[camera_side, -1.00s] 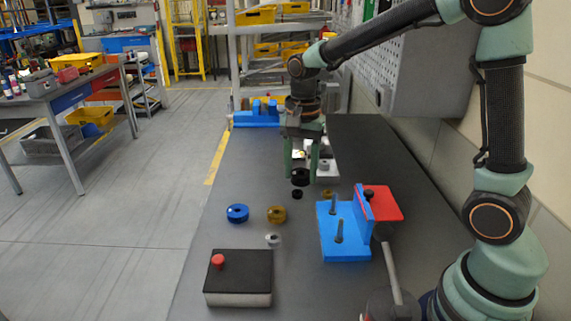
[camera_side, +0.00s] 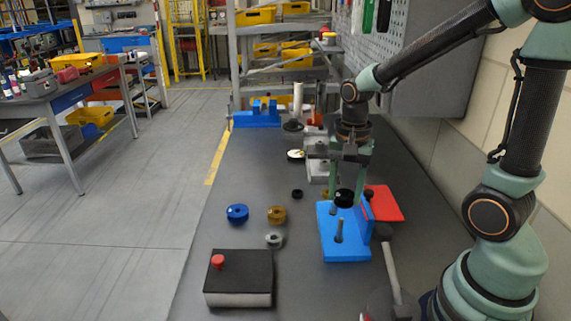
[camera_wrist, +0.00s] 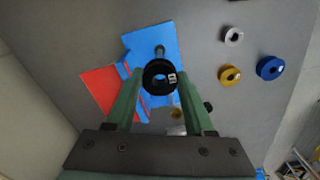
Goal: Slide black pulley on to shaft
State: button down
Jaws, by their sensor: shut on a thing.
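The black pulley (camera_side: 344,198) is held between the fingertips of my gripper (camera_side: 347,188), above the rear part of the blue fixture (camera_side: 346,248). The fixture has a base and an upright wall. Its front shaft (camera_side: 339,231) stands bare; the rear shaft (camera_side: 333,208) shows just left of and below the pulley. In the wrist view the pulley (camera_wrist: 150,86), with a white label, lies between both green fingers of my gripper (camera_wrist: 160,76). One shaft (camera_wrist: 160,50) shows beyond it. The other is hidden there. The pulley looks apart from the rear shaft, but the height gap is hard to tell.
A red plate (camera_side: 386,203) lies right of the fixture. A blue pulley (camera_side: 237,213), a gold pulley (camera_side: 277,214) and a grey pulley (camera_side: 274,240) lie left. A black box with a red button (camera_side: 238,274) stands front left. The table between is clear.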

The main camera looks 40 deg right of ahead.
aim_at(341, 219)
jog(key=shift+f, duration=1.9)
jog(key=shift+f, duration=1.25)
jog(key=shift+c, duration=1)
grip_release()
jog(key=shift+r, duration=0.15)
notch_tip(341, 219, up, 12)
